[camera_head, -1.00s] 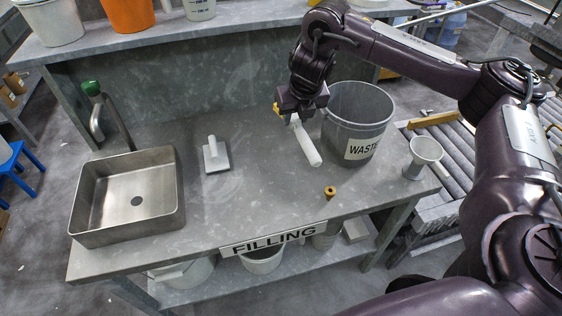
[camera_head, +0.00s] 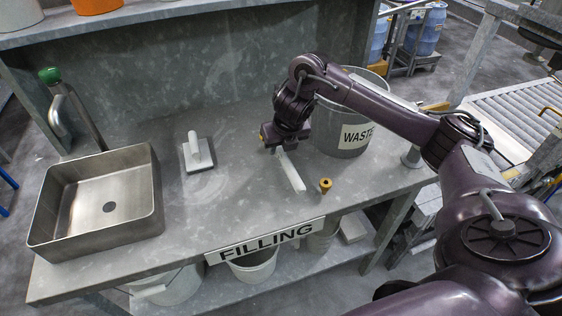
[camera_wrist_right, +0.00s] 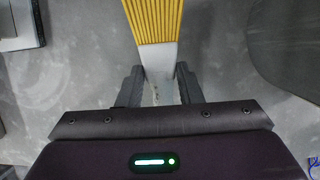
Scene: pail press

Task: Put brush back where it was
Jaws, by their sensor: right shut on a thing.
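The brush has a pale, narrow body (camera_head: 291,172) that slants down toward the counter front in the head view. In the right wrist view its yellow ridged part (camera_wrist_right: 155,22) shows beyond the fingertips. My right gripper (camera_head: 280,149) is shut on the pale part, and the fingers (camera_wrist_right: 160,88) press it from both sides. The brush is low over the middle of the grey counter (camera_head: 225,215), left of the waste bin. I cannot tell whether it touches the counter. My left gripper is not in view.
A small brass-coloured piece (camera_head: 325,185) stands just right of the brush's near end. The waste bin (camera_head: 345,149) is behind my right arm. A flat trowel-like tool (camera_head: 198,153) and a steel sink (camera_head: 100,205) are on the left. Counter between tool and brush is clear.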

